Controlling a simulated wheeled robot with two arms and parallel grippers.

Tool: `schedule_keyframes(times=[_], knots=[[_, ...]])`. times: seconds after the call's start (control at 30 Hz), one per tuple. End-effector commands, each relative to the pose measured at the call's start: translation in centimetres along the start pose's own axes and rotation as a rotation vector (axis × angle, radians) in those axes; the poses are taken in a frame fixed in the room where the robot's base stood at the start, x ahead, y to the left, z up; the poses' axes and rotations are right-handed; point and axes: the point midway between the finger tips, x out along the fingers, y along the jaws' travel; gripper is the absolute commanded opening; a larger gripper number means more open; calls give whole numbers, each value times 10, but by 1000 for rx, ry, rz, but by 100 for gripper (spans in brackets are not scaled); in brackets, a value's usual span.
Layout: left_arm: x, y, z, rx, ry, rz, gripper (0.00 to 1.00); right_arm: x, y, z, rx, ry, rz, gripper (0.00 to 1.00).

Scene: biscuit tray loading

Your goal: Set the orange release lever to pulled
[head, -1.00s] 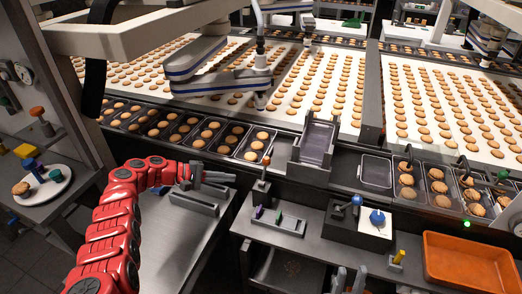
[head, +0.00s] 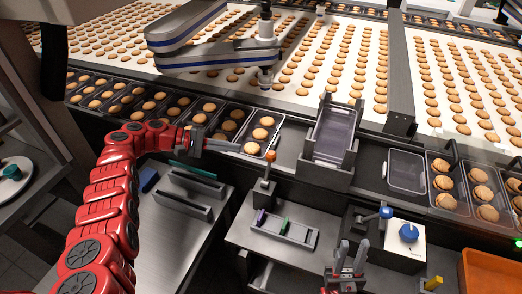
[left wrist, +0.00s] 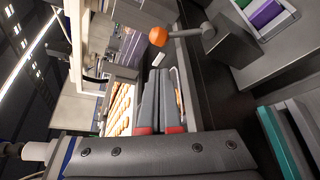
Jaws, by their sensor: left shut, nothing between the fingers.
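The orange release lever (head: 270,157) has a round orange knob on a grey stem rising from a dark block on the side bench, leaning slightly right in the head view. In the left wrist view the orange knob (left wrist: 157,36) is just past my fingertips, on a grey arm. My left gripper (head: 238,148) is shut and empty, left of the knob and apart from it in the head view. Its closed fingers also show in the left wrist view (left wrist: 163,75). My right gripper (head: 351,250) is low in the head view, its fingers apart with nothing visible between them.
A grey rack (head: 284,232) with purple and green pieces stands in front of the lever. A blue knob (head: 408,232) on a white plate and a blue-tipped lever (head: 386,212) are to its right. Biscuit trays (head: 247,147) line the conveyor behind.

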Motion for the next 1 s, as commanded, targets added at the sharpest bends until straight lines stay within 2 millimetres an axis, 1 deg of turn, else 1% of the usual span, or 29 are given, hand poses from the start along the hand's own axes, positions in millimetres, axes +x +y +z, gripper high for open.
schedule_keyframes(times=[0.17,0.27,0.6,0.7,0.8,1.0], knots=[[8,1,1,0,-2,-1,0,4,0,0,0,0,0,32],[20,1,2,-1,-5,-1,0,8,0,-1,0,0,0,32],[80,1,2,-1,-4,-2,0,21,1,-4,0,0,0,32],[93,1,1,-1,-2,-2,0,21,1,-4,0,0,0,32],[99,0,1,1,-2,-2,0,22,1,-4,0,0,0,32],[100,0,0,1,-1,-1,0,21,1,-4,0,0,0,32]])
